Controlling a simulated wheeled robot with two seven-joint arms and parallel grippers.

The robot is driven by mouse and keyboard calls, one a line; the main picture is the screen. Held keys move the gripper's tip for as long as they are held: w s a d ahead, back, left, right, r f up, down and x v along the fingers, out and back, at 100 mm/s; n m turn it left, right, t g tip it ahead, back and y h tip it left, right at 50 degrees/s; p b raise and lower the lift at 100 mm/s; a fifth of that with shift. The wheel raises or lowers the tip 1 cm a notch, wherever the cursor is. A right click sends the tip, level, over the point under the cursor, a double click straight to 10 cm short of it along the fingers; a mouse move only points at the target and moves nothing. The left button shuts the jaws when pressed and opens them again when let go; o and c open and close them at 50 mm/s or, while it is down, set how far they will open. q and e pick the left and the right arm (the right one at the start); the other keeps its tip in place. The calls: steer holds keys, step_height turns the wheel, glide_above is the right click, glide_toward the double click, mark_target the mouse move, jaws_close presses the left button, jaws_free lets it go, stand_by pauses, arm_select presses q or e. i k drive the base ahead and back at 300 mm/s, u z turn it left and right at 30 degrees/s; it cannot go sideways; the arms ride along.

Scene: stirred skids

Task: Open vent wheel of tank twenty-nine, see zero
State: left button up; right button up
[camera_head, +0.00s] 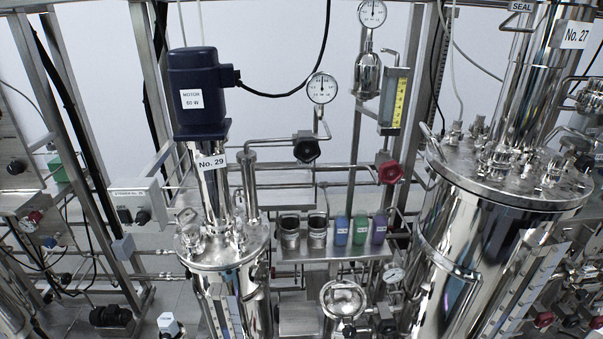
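Tank No. 29 (232,285) is a steel vessel at centre left, with a "No. 29" label (211,161) below a dark blue motor (196,92). A pipe from beside it runs right to a black handwheel (306,149). A round white gauge (322,88) stands just above that wheel; its needle points roughly up, but the figures are too small to read. A red handwheel (390,171) sits further right, below a yellow level scale (399,101). I see no legible vent label on either wheel. Neither of my grippers is in view.
Tank No. 27 (465,250) fills the right side. A small shelf (330,254) between the tanks holds two steel cups and green, blue and purple bottles. A second gauge (372,13) is at the top. A white switch box (140,203) stands left of tank 29. Pipes and frame posts crowd the space.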

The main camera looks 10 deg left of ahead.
mark_target(303, 143)
steer(key=k, duration=0.55)
steer(key=u, duration=1.1)
steer(key=i, duration=1.15)
steer(key=z, duration=1.1)
